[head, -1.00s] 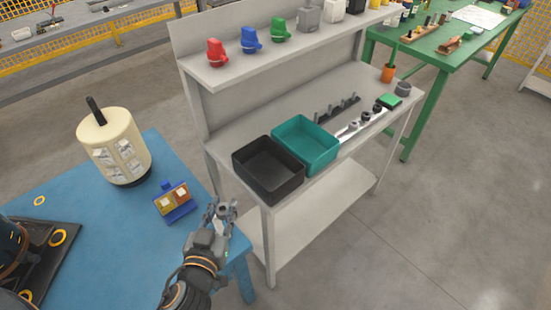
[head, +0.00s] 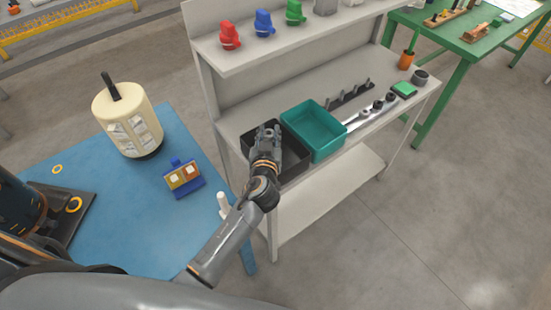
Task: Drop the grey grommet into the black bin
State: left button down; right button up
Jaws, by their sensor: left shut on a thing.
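The black bin (head: 294,162) stands on the grey workbench at its near left end, beside the teal bin (head: 318,138). My left gripper (head: 268,132) is over the black bin and hides much of its inside. It is shut on a small grey piece at its fingertips, which looks like the grey grommet (head: 268,128). The piece is small and partly covered by the fingers. I cannot tell how high it is above the bin floor. My right gripper is not in view.
The blue table (head: 130,225) holds a cream cylinder (head: 127,122), a blue-yellow block (head: 184,178) and a white peg-like piece (head: 224,205) near its edge. A shelf (head: 270,50) with coloured parts rises behind the bins. Tools lie right of the teal bin.

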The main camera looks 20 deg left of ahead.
pick_arm(q)
jog(key=shift+f+b, duration=0.4)
jog(key=shift+f, duration=0.6)
jog(key=c, duration=1)
grip_release()
jog(key=shift+s, duration=0.1)
jog(key=shift+s+d, duration=0.1)
jog(key=shift+s, duration=0.2)
jog(key=v, duration=1.1)
jog(key=shift+s, duration=0.15)
jog(key=shift+d, duration=0.1)
